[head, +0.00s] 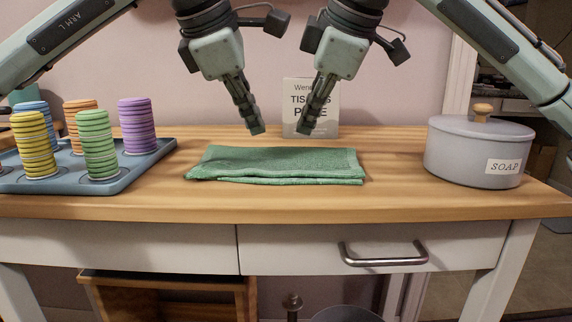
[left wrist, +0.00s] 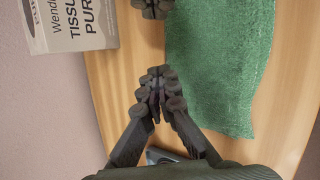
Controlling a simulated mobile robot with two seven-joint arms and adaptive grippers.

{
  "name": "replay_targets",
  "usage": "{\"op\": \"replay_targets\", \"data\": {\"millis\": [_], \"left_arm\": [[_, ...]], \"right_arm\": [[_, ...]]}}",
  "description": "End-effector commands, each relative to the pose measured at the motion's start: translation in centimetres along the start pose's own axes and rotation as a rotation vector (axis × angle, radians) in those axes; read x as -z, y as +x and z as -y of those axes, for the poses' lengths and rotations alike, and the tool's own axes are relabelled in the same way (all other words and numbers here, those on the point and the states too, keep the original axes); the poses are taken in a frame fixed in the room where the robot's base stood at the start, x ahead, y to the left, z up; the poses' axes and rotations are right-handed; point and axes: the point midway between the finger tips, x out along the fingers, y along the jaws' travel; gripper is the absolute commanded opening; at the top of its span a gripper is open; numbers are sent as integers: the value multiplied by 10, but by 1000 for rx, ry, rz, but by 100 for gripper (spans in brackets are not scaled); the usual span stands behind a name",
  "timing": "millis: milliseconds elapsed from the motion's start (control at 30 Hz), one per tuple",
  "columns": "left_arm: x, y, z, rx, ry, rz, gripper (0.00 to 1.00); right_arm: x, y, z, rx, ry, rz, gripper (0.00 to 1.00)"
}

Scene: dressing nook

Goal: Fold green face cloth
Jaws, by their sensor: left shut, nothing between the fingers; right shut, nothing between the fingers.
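The green face cloth (head: 278,165) lies on the wooden table top in the middle of the head view. It is folded into a long flat strip, with layered edges showing at the front. In the left wrist view the cloth (left wrist: 215,65) lies at the right. My left gripper (head: 257,130) is shut and empty above the table, just behind the cloth's back edge. My right gripper (head: 305,131) is shut and empty to its right, also behind the cloth. In the left wrist view my left gripper's fingertips (left wrist: 159,78) meet beside the cloth, and the right gripper's tips (left wrist: 152,8) show at the top.
A blue tray (head: 130,180) with several stacks of coloured rings stands at the left. A grey soap pot (head: 465,155) with a lid stands at the right. A tissue box (head: 296,95) stands behind the grippers. The table (head: 395,165) is bare between cloth and pot.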

Motion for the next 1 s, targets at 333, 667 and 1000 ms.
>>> {"op": "replay_targets", "data": {"millis": [333, 667, 1000], "left_arm": [[3, 8, 5, -1, 0, 0, 0], [4, 11, 6, 0, 0, 0, 0], [5, 15, 8, -1, 0, 0, 0]], "right_arm": [[-3, 8, 5, 0, 0, 0, 0], [-2, 5, 3, 1, 0, 0, 0], [-2, 4, 2, 1, 0, 0, 0]]}}
